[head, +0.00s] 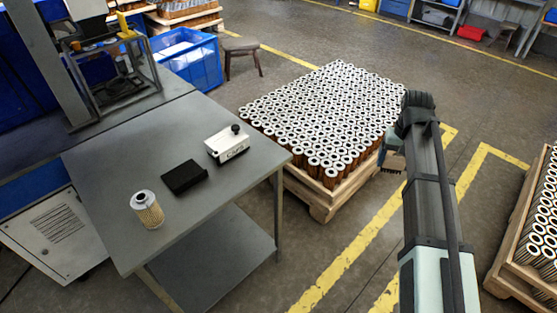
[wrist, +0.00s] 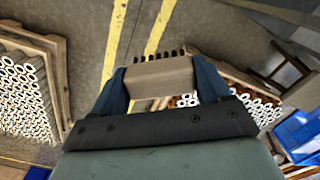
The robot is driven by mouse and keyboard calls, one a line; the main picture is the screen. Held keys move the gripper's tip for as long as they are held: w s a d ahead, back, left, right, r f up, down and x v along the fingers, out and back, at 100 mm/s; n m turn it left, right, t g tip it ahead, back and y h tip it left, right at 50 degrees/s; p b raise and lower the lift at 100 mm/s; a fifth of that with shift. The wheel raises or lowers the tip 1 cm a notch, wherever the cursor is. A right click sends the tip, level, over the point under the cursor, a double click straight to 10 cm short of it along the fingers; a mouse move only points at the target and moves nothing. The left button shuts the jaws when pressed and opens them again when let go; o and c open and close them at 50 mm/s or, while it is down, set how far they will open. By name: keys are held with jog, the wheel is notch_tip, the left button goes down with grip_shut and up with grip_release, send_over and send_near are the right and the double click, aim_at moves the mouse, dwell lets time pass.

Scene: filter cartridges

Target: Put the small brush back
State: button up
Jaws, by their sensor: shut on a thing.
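My gripper (wrist: 158,84) is shut on the small brush (wrist: 160,72), a pale block with a row of dark bristles at its far side. A blue finger presses on each end of the block. In the head view my gripper (head: 396,148) hangs beside the right edge of the cartridge pallet, partly hidden behind my arm. The brush (head: 392,168) shows there only as a small brownish piece, held up off the floor. It is well to the right of the grey table (head: 110,170).
The wooden pallet (head: 310,192) is full of cartridges. A stool (head: 242,47) and a blue crate (head: 192,66) stand behind. Another loaded pallet (head: 515,297) is at right.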

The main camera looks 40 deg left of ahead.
jog(key=s+a+r+n, duration=0.1)
jog(key=s+a+n, duration=0.1)
jog(key=s+a, duration=0.75)
jog(key=s+a+r+n, duration=0.15)
jog(key=s+a, duration=0.45)
jog(key=a, duration=0.7)
jog(key=s+a+r+n, duration=0.1)
jog(key=s+a+n, duration=0.2)
jog(key=s+a, duration=0.6)
jog(key=s+a+r+n, duration=0.1)
jog(key=s+a+n, duration=0.1)
jog(key=s+a, duration=0.75)
jog(key=s+a+n, duration=0.1)
jog(key=s+a, duration=0.3)
jog(key=s, duration=1)
jog(key=s+a+r+n, duration=0.1)
jog(key=s+a+n, duration=0.1)
jog(key=s+a, duration=0.65)
jog(key=shift+s+d+f, duration=0.4)
jog(key=shift+s+f, duration=0.05)
jog(key=shift+f, duration=1.15)
jog(key=shift+s+d+f, duration=0.4)
jog(key=shift+s+f, duration=0.05)
jog(key=shift+f, duration=1.1)
jog(key=shift+s+d+f, duration=0.4)
jog(key=shift+s+f, duration=0.05)
jog(key=shift+f, duration=1.15)
jog(key=shift+f, duration=0.15)
jog(key=o, duration=1)
